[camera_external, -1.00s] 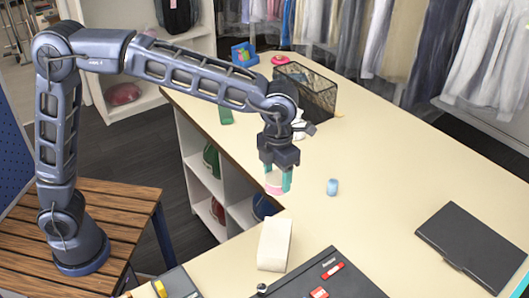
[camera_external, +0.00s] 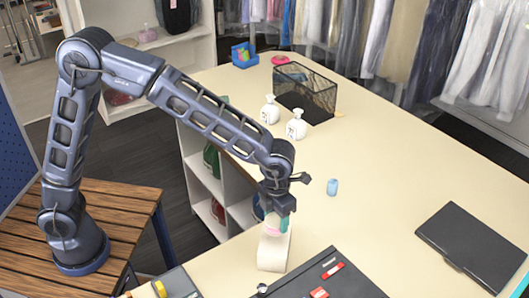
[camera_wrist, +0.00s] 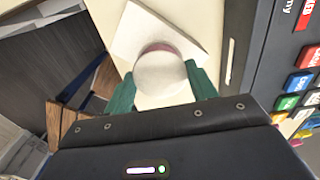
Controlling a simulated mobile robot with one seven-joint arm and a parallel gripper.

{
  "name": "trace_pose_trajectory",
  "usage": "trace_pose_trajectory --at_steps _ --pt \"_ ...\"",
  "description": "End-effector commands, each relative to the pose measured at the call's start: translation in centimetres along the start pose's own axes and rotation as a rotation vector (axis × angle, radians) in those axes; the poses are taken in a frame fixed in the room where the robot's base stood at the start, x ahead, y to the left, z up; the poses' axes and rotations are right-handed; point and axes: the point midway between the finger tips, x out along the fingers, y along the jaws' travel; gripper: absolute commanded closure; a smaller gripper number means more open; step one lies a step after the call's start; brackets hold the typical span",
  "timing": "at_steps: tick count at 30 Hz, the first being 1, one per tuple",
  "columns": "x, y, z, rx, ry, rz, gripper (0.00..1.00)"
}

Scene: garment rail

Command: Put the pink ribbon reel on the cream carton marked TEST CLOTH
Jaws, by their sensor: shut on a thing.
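The pink ribbon reel (camera_external: 271,231) is between the teal fingers of my gripper (camera_external: 277,224), which is shut on it. In the wrist view the reel (camera_wrist: 162,74) shows as a pale round face with a pink edge between the fingertips (camera_wrist: 160,82). The cream carton (camera_external: 272,254) stands on the counter near its inner edge, directly under the reel in the outside view. Its pale top (camera_wrist: 131,28) shows behind the reel in the wrist view. I cannot read any marking on it. I cannot tell whether the reel touches the carton.
A black board (camera_external: 340,272) with red items lies right of the carton. A blue cylinder (camera_external: 332,187) stands farther back. Two white bottles (camera_external: 270,110) stand before a black mesh basket (camera_external: 318,101). A flat black case (camera_external: 474,245) lies right.

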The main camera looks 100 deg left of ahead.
Motion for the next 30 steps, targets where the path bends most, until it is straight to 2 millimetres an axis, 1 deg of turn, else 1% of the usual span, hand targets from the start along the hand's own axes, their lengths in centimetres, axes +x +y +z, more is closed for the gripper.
trace_pose_trajectory --at_steps 6,8,20,21,23,24,30 --pt "3.0 0.0 0.0 0.000 0.002 0.001 0.66" --pt "3.5 0.1 0.0 -0.001 0.001 0.001 0.66" --pt "4.0 0.0 0.0 0.000 0.001 0.000 0.66" --pt "3.9 0.0 0.0 0.000 0.000 0.000 0.36" --pt "3.9 0.0 0.0 0.000 0.000 0.000 0.24" --pt "3.9 0.0 0.0 0.000 0.000 0.000 0.22" --pt "3.9 0.0 0.0 0.000 0.000 0.000 0.22"
